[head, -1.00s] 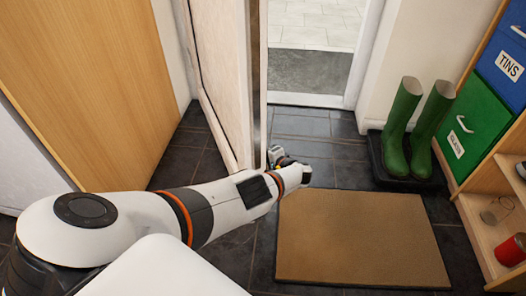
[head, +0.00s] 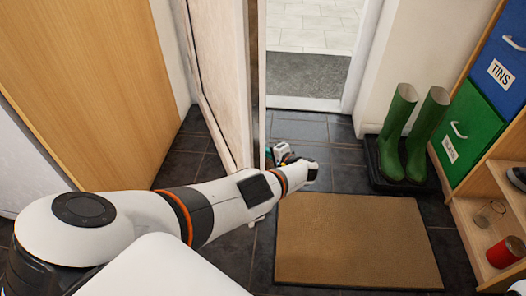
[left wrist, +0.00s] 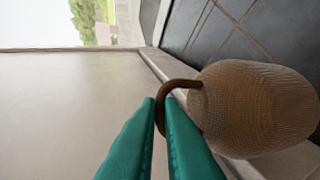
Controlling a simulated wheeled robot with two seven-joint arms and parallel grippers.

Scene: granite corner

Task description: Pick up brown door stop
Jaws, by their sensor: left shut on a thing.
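The brown door stop (left wrist: 258,108) is a rounded woven bag with a dark brown loop handle. It shows at the right of the left wrist view. My left gripper (left wrist: 161,101) has teal fingers, and their tips are closed on the loop, with the bag beside them. In the head view my left gripper (head: 278,154) is low beside the free edge of the open door. There the door stop is hidden behind the door and my wrist. I cannot tell whether the bag touches the floor. My right gripper is not in view.
The open door (head: 222,75) stands close on the left of my gripper. A brown doormat (head: 355,240) lies in front on dark tiles. Green boots (head: 410,135) stand on a black tray at the right, beside a shelf (head: 475,230) with bins. The doorway behind is clear.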

